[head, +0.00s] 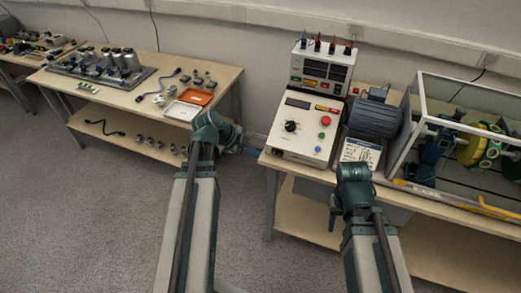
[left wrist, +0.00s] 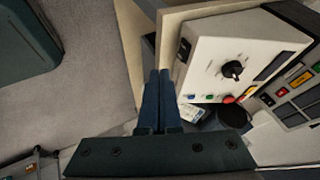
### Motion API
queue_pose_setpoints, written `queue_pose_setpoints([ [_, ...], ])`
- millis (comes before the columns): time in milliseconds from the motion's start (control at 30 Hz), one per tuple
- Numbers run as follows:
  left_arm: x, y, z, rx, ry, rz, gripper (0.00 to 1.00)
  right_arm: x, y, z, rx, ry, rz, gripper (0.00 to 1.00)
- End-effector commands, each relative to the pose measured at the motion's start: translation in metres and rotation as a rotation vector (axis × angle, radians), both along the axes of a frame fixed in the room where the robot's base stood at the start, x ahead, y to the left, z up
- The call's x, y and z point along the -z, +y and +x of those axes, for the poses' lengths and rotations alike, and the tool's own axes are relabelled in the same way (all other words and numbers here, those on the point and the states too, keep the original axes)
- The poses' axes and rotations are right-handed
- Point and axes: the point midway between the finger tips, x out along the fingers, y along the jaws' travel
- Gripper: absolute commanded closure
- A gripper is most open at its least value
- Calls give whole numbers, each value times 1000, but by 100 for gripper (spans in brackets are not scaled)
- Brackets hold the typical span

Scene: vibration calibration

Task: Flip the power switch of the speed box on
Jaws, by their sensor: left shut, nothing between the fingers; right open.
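The speed box (head: 303,128) is a cream box with a sloped panel at the left front of the right-hand bench. It has a black knob (head: 291,126), a red button (head: 325,121) and small coloured buttons. A small dark switch (left wrist: 184,50) sits at the panel's edge in the left wrist view; its on/off position is too small to tell. My left gripper (head: 254,151) is shut and empty, just left of the box's front corner. In the left wrist view its fingertips (left wrist: 160,74) are together, beside the box and apart from the switch. My right gripper (head: 333,219) is open, low before the bench, mostly hidden.
A meter unit (head: 322,70) with plugs on top stands behind the box. A grey motor (head: 375,116) and a glass-walled case (head: 462,100) stand to the right. A printed card (head: 361,152) lies beside the box. Another bench (head: 140,100) with parts stands left, across a floor gap.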

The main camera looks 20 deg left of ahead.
Motion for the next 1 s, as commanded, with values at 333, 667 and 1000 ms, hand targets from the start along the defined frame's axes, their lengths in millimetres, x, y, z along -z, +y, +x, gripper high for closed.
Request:
queue_pose_setpoints([
  [333,-14,8,-7,0,0,-1,100,-13,0,0,0,0,0,52],
  [667,-14,-5,-10,44,0,-3,100,-14,0,0,0,0,0,52],
  [1000,-12,-8,-10,54,-1,-2,100,-12,0,0,0,0,0,52],
])
